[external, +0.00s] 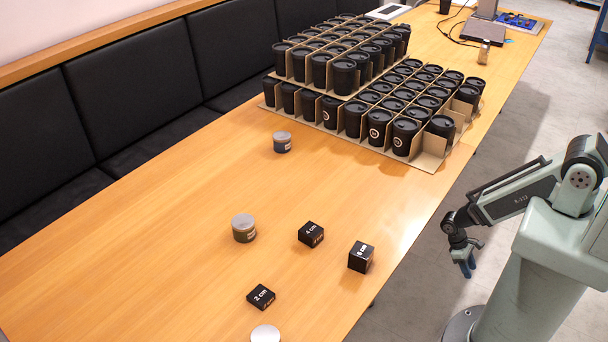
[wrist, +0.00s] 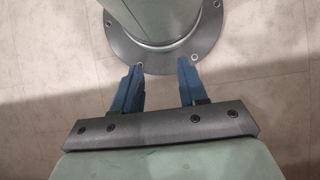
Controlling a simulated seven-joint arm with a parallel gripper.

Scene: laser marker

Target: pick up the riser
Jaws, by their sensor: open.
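Three black blocks with white labels stand on the wooden table in the external view: a flat one marked 2 cm (external: 261,297), a middle one marked 4 cm (external: 311,234) and a tallest one that seems marked 6 cm (external: 361,257). They look like risers; which one the task means I cannot tell. My gripper (external: 467,265) hangs beyond the table's right edge, apart from all the blocks. In the wrist view my gripper (wrist: 161,88) has its two blue fingers spread, with only floor and my base between and beyond them.
Two grey-lidded jars (external: 243,229) (external: 282,142) and a pale round disc (external: 265,334) are on the table (external: 150,250). Black lidded cups (external: 404,135) in cardboard dividers fill its far part. A black padded bench (external: 130,85) lines the left side. Table around the blocks is clear.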

